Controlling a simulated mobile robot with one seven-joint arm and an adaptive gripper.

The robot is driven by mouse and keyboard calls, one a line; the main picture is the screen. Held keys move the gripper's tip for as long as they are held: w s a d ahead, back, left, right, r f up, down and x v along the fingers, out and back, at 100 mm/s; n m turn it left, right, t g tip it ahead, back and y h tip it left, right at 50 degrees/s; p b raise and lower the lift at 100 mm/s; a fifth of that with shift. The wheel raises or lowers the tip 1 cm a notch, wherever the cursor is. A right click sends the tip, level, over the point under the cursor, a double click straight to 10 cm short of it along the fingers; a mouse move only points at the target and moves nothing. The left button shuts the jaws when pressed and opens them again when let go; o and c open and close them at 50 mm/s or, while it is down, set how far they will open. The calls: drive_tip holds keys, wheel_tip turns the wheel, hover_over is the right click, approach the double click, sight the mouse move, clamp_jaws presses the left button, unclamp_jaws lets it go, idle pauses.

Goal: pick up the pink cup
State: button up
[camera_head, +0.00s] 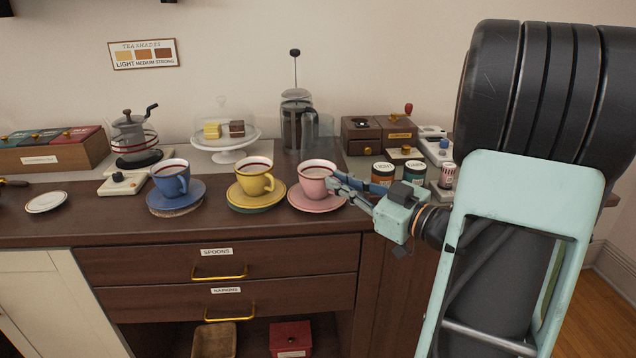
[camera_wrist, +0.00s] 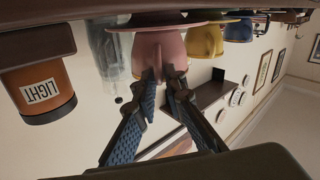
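The pink cup (camera_head: 316,181), filled with a dark drink, stands upright on a pink saucer (camera_head: 317,205) at the right end of a row of three cups. In the wrist view, which is upside down, the pink cup (camera_wrist: 158,45) is straight ahead with its handle towards me. My gripper (camera_head: 338,185) is at the cup's right side, by the handle. In the wrist view, my gripper (camera_wrist: 163,74) has its two blue fingers on either side of the handle with a gap between them. Whether either fingertip touches the handle is unclear.
A yellow cup (camera_head: 255,178) and a blue cup (camera_head: 170,180) stand on saucers to the left. A French press (camera_head: 295,125) is behind the pink cup. An orange LIGHT jar (camera_head: 382,175) and a dark jar (camera_head: 414,172) stand close beside my gripper.

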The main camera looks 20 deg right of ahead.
clamp_jaws()
drive_tip(key=shift+r, duration=0.15)
drive_tip(key=shift+r+p, duration=1.05)
drive_tip(key=s+a+r+p, duration=0.2)
drive_tip(key=s+r+p, duration=0.5)
drive_tip(key=s+r, duration=0.3)
drive_tip(key=shift+s+a+r, duration=0.15)
drive_tip(key=shift+s+r, duration=0.1)
drive_tip(key=shift+s, duration=1.6)
